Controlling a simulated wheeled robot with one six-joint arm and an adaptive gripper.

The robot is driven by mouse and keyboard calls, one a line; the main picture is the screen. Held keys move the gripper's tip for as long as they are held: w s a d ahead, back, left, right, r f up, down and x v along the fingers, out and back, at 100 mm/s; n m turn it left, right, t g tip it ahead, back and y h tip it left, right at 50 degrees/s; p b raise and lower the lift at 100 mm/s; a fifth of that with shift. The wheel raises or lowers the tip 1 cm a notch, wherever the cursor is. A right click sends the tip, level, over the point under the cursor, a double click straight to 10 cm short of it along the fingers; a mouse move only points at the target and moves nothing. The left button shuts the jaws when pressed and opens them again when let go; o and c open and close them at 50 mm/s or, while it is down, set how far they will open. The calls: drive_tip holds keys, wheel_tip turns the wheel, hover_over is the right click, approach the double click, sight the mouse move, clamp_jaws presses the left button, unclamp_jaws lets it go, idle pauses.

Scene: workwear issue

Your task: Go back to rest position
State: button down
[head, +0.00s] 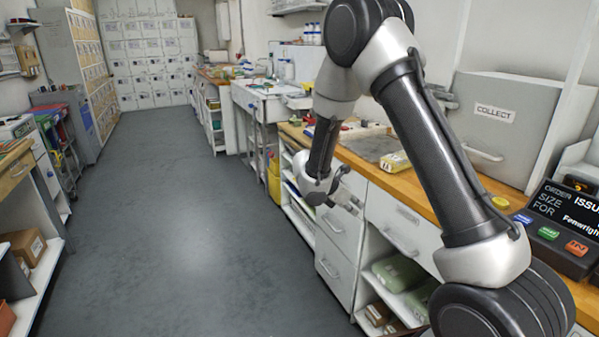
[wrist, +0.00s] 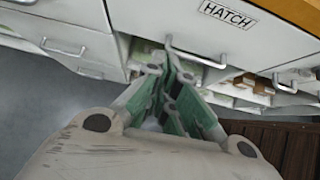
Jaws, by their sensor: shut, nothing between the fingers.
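My gripper (head: 352,205) hangs in front of the counter's drawers in the head view, with my arm raised above it. In the wrist view my gripper (wrist: 168,75) has its fingers together with nothing between them. Behind the fingertips is a white drawer front with a bar handle (wrist: 195,54) and a HATCH label (wrist: 228,14). The fingertips overlap the handle in the picture; I cannot tell whether they touch it.
The wooden counter (head: 430,187) runs along the right, with a grey COLLECT cabinet (head: 500,125) and an order terminal (head: 565,225) on it. Open shelves below hold green bundles (head: 398,271). The grey floor (head: 170,220) on the left is clear.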

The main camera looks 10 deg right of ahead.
drive_tip(key=s+d+m+g, duration=0.2)
drive_tip(key=s+m+g, duration=0.15)
drive_tip(key=s, duration=0.35)
drive_tip(key=s+d+r+m+t+y, duration=0.1)
drive_tip(key=s+r+m+t+y, duration=0.4)
drive_tip(key=s+r+m, duration=1.2)
drive_tip(key=s+r+y, duration=0.3)
drive_tip(key=s+r, duration=0.6)
drive_tip(key=shift+d+y, duration=0.2)
drive_tip(key=shift+y, duration=0.1)
drive_tip(key=shift+t, duration=0.25)
